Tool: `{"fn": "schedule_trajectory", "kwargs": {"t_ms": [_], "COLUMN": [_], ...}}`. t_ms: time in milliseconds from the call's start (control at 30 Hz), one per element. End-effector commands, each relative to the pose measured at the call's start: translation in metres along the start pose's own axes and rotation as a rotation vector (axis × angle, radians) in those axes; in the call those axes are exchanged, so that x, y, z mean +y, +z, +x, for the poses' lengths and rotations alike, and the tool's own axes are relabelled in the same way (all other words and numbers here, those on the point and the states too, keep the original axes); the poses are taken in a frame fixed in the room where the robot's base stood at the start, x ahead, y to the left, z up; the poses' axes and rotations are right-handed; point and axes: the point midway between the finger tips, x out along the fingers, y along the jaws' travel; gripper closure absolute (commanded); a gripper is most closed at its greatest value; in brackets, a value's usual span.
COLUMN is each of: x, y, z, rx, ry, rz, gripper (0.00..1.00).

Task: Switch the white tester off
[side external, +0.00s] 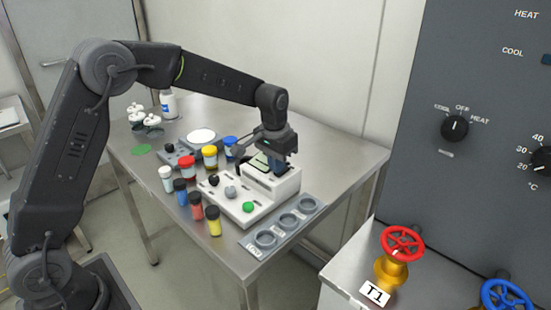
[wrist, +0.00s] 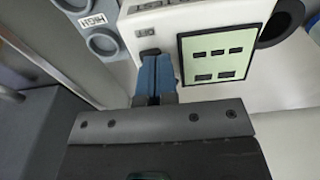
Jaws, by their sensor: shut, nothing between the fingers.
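The white tester (side external: 262,188) stands on the steel table, with a green button and a grey knob on its low front part. In the wrist view the tester (wrist: 203,17) shows a pale green display (wrist: 216,53) and a small black switch (wrist: 150,52) beside a label. My gripper (side external: 277,168) is over the raised back part of the tester. In the wrist view my gripper (wrist: 154,66) has its blue fingers shut together, with nothing between them. The fingertips are right at the black switch and partly hide it; I cannot tell whether they touch it.
A grey tray (side external: 281,228) with several round wells lies along the tester's right side. Several capped jars, including a yellow one (side external: 214,221), stand to its left. A white bottle (side external: 168,104) is at the back. The table's right end is clear.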

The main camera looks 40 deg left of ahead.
Motion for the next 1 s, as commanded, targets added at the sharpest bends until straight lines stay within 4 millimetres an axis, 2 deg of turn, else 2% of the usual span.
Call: {"fn": "schedule_trajectory", "kwargs": {"t_ms": [67, 167, 500, 700, 833, 1000], "x": [-0.001, -0.001, 0.000, 0.000, 0.000, 0.000], "y": [-0.001, 0.000, 0.001, 0.001, 0.001, 0.001], "z": [-0.001, -0.013, -0.090, -0.124, -0.136, -0.141], "rx": [0.002, 0.002, 0.003, 0.001, -0.001, -0.003], "ry": [-0.001, -0.001, -0.001, 0.000, 0.000, 0.000], "rz": [0.000, 0.000, 0.000, 0.000, 0.000, 0.000], "gripper": [1.00, 1.00, 1.00, 1.00, 1.00, 1.00]}}
